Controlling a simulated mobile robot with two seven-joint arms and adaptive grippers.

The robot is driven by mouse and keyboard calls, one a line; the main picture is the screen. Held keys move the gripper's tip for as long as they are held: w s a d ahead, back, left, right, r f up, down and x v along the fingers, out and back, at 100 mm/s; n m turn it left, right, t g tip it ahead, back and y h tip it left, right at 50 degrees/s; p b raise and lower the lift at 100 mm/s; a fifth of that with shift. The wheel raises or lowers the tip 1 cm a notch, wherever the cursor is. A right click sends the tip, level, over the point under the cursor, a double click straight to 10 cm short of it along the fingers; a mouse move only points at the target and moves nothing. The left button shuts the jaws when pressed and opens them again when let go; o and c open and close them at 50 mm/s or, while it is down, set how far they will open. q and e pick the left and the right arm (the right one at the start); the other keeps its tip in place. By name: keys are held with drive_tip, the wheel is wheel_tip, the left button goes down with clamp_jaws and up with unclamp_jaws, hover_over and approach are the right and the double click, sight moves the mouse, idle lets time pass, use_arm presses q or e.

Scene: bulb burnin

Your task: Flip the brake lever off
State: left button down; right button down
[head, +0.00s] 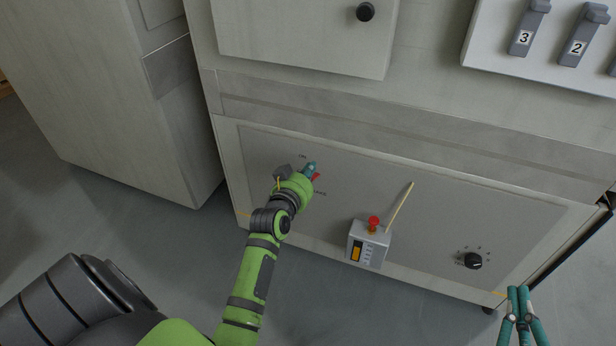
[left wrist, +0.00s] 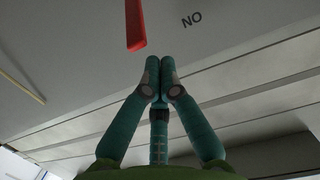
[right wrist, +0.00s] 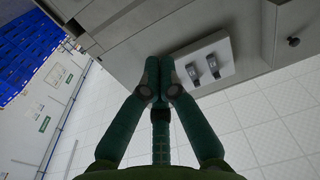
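The brake lever is a red bar on the grey lower front panel. In the left wrist view the lever (left wrist: 136,25) hangs into the top of the picture, just beyond and left of my fingertips. In the head view a small red part of the lever (head: 316,177) shows beside my left gripper (head: 309,168); its pivot is hidden. My left gripper, also in the left wrist view (left wrist: 160,65), is shut with nothing between its fingers. I cannot tell whether it touches the lever. My right gripper (head: 519,292) is shut and empty, away at the lower right; it also shows in the right wrist view (right wrist: 160,65).
A grey control box (head: 368,246) with a red button and a thin pale stick (head: 399,206) are right of the lever. A black knob (head: 473,261) is further right. Numbered switches (head: 578,48) sit on a white panel above. Open floor lies at left.

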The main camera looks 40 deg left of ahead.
use_arm(q)
drive_tip(key=shift+s+d+f, duration=0.1)
drive_tip(key=shift+s+f, duration=0.2)
drive_tip(key=shift+f, duration=0.2)
use_arm(e)
drive_tip(key=shift+s+a+r+t+y, duration=0.2)
drive_tip(key=shift+r+t+y, duration=0.15)
drive_tip(key=shift+r, duration=0.4)
drive_tip(key=shift+s+a+r+t+y, duration=0.1)
drive_tip(key=shift+a+r+t+y, duration=0.15)
drive_tip(key=shift+r+t, duration=0.35)
drive_tip(key=shift+r, duration=0.15)
